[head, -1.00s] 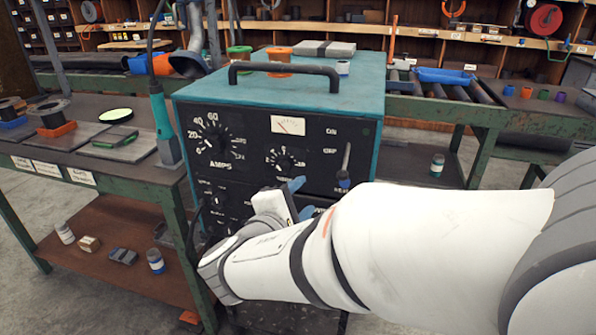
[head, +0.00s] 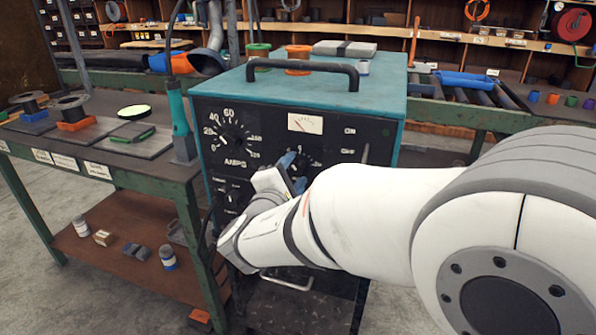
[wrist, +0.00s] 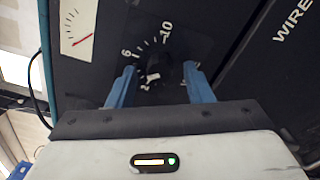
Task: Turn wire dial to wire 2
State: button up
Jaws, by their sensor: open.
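The dial (wrist: 160,74) is a dark knob with a pale mark on a black panel, ringed by white ticks and numbers including 2, 6 and 10. The lettering "WIRE" shows on the panel at the right in the wrist view. My gripper (wrist: 162,82) is open, with one blue finger on each side of the knob in that view. I cannot tell whether either finger touches the knob. In the head view my gripper (head: 289,168) is at the front of the teal welding machine (head: 300,92), and its fingers partly hide the dial (head: 306,160).
A larger AMPS dial (head: 231,138) is left of the gripper, and a meter (head: 305,123) is above it. A handle (head: 303,67) arches over the machine's top. A green-edged workbench (head: 110,165) stands at left with a teal torch (head: 180,120) close to the machine.

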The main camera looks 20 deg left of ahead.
jog(key=shift+c, duration=0.4)
jog(key=c, duration=0.9)
jog(key=shift+n, duration=0.3)
jog(key=n+p, duration=0.1)
jog(key=n, duration=0.2)
jog(key=shift+n+p, duration=0.85)
jog(key=shift+n, duration=1.15)
jog(key=o, duration=1)
